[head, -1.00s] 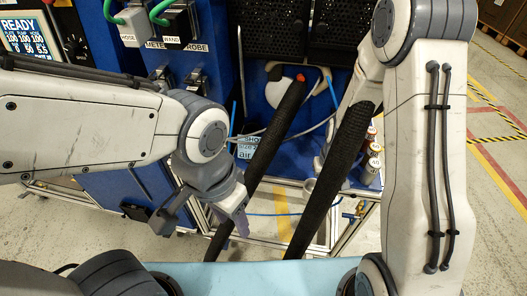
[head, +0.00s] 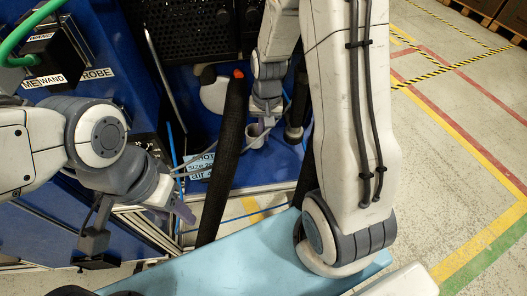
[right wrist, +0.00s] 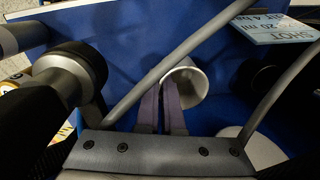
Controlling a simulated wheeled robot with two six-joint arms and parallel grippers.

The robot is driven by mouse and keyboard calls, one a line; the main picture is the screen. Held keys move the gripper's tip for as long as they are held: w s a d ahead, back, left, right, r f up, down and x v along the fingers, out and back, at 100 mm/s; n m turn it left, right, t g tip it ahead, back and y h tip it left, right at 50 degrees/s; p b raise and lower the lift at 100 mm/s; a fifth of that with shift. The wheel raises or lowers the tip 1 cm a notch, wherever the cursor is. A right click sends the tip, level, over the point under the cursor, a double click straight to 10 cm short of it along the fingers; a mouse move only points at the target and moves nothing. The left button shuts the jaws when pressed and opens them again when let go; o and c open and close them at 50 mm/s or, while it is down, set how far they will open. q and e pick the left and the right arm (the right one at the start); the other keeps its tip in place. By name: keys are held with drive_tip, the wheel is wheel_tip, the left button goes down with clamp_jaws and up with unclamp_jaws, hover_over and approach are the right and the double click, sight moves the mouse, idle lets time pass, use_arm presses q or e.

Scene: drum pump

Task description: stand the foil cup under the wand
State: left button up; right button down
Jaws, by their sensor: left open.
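The foil cup (head: 253,137) is small and pale, low inside the blue cabinet in the head view. In the right wrist view the cup (right wrist: 186,82) is tilted with its mouth partly toward the camera. My right gripper (right wrist: 162,95) has its two purple fingers close together at the cup's near rim, one finger overlapping the mouth. My left gripper (head: 183,212) hangs open and empty in front of the cabinet, away from the cup. I cannot surely tell which tube is the wand itself.
A grey tube (right wrist: 180,55) crosses diagonally beside the cup. A white disc (right wrist: 255,146) lies at lower right. A black sleeve (head: 223,160) rises between my arms. A light blue surface (head: 230,262) is in front; open floor (head: 440,150) lies right.

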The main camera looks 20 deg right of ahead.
sight(263, 157)
drive_tip(key=shift+r+m, duration=0.6)
drive_tip(key=shift+r, duration=0.15)
drive_tip(key=shift+m, duration=0.3)
wheel_tip(263, 157, down, 9)
drive_tip(key=shift+f, duration=0.1)
drive_tip(key=shift+f+b, duration=0.1)
drive_tip(key=shift+b, duration=0.2)
drive_tip(key=shift+f, duration=0.15)
drive_tip(key=c, duration=1.1)
unclamp_jaws()
drive_tip(key=shift+o, duration=0.2)
